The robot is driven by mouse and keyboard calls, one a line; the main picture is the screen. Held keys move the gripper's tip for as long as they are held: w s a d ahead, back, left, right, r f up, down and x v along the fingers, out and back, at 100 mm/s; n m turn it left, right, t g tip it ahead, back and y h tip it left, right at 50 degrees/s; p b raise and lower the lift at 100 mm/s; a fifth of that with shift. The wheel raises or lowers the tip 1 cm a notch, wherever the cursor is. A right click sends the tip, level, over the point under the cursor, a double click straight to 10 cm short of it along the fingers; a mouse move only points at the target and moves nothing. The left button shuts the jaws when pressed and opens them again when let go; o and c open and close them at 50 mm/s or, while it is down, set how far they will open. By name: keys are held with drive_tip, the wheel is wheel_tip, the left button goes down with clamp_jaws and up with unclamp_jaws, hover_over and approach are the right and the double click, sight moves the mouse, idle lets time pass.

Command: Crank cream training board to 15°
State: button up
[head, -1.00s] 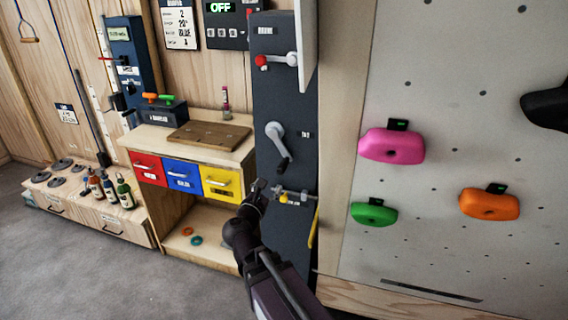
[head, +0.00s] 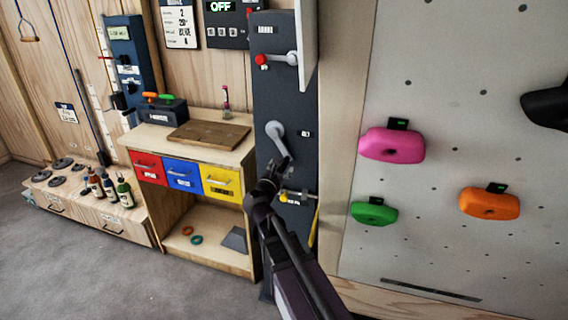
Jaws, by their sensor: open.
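The cream training board (head: 440,110) fills the right side of the head view. A dark upright panel (head: 266,95) stands to its left. On the panel is a grey crank (head: 277,137), its arm slanting down to the right. My gripper (head: 281,163) is open at the crank's lower end, overlapping its handle in the picture; I cannot tell whether it touches. A red-knobbed lever (head: 275,60) sits above the crank. A yellow-knobbed latch (head: 292,197) sits below it, partly behind my arm.
Pink (head: 392,145), green (head: 373,213) and orange (head: 489,203) holds stick out from the board. A wooden bench (head: 190,137) with red, blue and yellow drawers stands left of the panel. A display (head: 220,7) reads OFF. Grey floor (head: 95,260) is clear at lower left.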

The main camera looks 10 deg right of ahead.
sight(284, 162)
drive_tip(key=shift+x, duration=1.5)
clamp_jaws()
